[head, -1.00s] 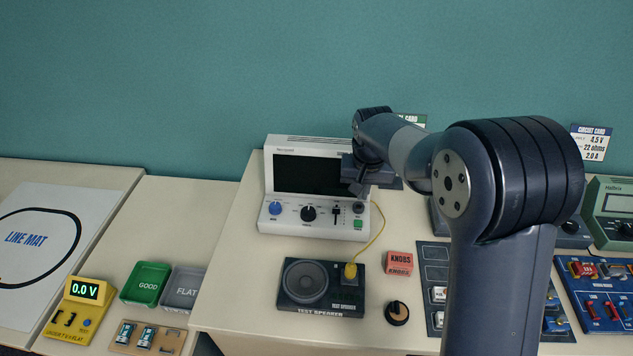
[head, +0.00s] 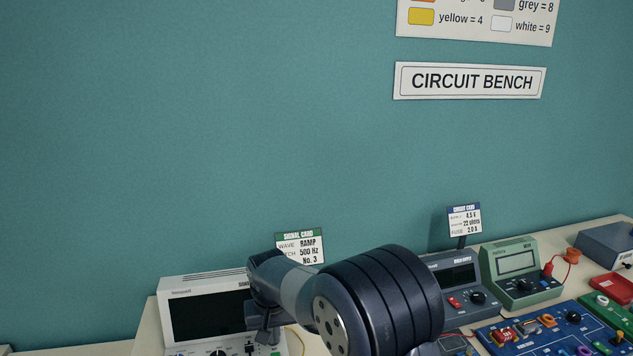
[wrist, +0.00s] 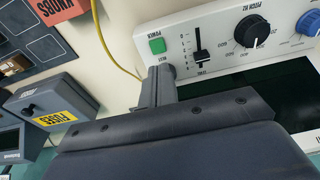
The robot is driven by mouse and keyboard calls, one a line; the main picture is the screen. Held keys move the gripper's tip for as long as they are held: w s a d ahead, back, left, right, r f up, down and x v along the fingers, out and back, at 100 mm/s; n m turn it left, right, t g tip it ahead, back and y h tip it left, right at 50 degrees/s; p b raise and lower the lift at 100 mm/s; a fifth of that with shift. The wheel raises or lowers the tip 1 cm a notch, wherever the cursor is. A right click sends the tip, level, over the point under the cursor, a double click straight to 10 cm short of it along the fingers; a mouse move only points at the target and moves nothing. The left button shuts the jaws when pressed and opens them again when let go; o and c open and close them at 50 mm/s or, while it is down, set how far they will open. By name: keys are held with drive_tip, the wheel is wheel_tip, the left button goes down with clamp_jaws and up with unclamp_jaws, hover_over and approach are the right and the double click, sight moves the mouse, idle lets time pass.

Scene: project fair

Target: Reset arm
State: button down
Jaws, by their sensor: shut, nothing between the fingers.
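My gripper (head: 266,326) shows low in the head view, in front of the right side of the white signal generator (head: 205,312) with its dark screen. In the wrist view my gripper (wrist: 160,86) is shut and empty, close to the generator's front panel (wrist: 180,28) near the green button. I cannot tell whether it touches the panel. My arm comes in from the lower right of the head view and hides part of the bench.
Behind my arm stand a signal card (head: 300,246) and a circuit card (head: 464,222). A yellow cable (wrist: 116,52) and a fuses box (wrist: 52,108) are near my gripper.

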sight(276, 355)
wheel_tip(276, 355, down, 4)
drive_tip(key=shift+f+b, duration=0.25)
drive_tip(key=shift+b, duration=0.9)
drive_tip(key=shift+r, duration=0.25)
wheel_tip(276, 355, up, 9)
drive_tip(key=p, duration=0.7)
wheel_tip(276, 355, down, 10)
drive_tip(key=b, duration=0.7)
wheel_tip(276, 355, up, 8)
drive_tip(key=p, duration=0.5)
drive_tip(key=shift+r, duration=0.15)
